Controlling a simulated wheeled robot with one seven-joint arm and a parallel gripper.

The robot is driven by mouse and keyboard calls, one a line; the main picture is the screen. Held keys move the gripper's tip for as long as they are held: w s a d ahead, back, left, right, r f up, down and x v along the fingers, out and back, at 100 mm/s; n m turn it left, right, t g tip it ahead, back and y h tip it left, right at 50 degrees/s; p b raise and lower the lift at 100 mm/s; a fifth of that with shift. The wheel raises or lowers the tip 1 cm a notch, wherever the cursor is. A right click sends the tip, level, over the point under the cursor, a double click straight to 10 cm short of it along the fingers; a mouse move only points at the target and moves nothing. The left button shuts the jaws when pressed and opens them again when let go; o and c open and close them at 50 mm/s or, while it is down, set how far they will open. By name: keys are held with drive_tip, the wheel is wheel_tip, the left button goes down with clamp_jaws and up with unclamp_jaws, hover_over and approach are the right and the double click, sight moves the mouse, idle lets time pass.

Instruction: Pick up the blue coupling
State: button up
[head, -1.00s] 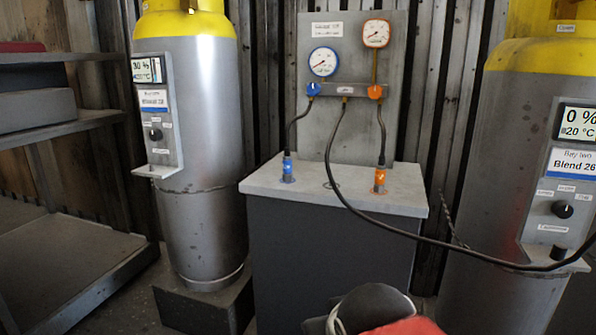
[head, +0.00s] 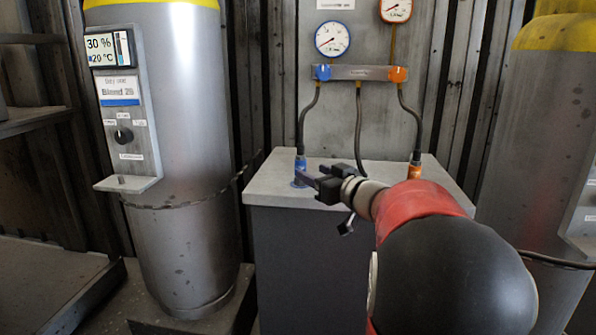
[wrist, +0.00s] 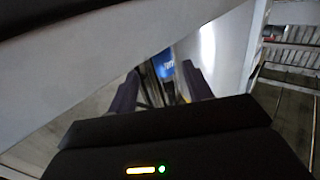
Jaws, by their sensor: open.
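The blue coupling (head: 299,164) stands upright at the left of the grey cabinet top (head: 268,189), with a dark hose running up from it. My gripper (head: 314,177) reaches in from the right, its dark purple fingers close to the coupling. In the wrist view the blue coupling (wrist: 164,67) shows in the gap between the two spread fingers of my gripper (wrist: 162,85), toward their tips. I cannot tell whether a finger touches it. The gripper is open and holds nothing.
An orange coupling (head: 415,169) stands at the right of the cabinet top, behind my arm. A manifold (head: 360,73) with gauges hangs above. Large gas cylinders stand at the left (head: 180,110) and right (head: 540,120). A middle hose (head: 358,125) hangs between the couplings.

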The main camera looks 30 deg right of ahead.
sight(304, 170)
drive_tip(key=w, duration=0.2)
drive_tip(key=w+a, duration=0.1)
drive_tip(key=w, duration=0.2)
drive_tip(key=shift+w+a+f, duration=0.15)
drive_tip(key=shift+w+a, duration=0.15)
drive_tip(key=shift+w, duration=0.1)
clamp_jaws()
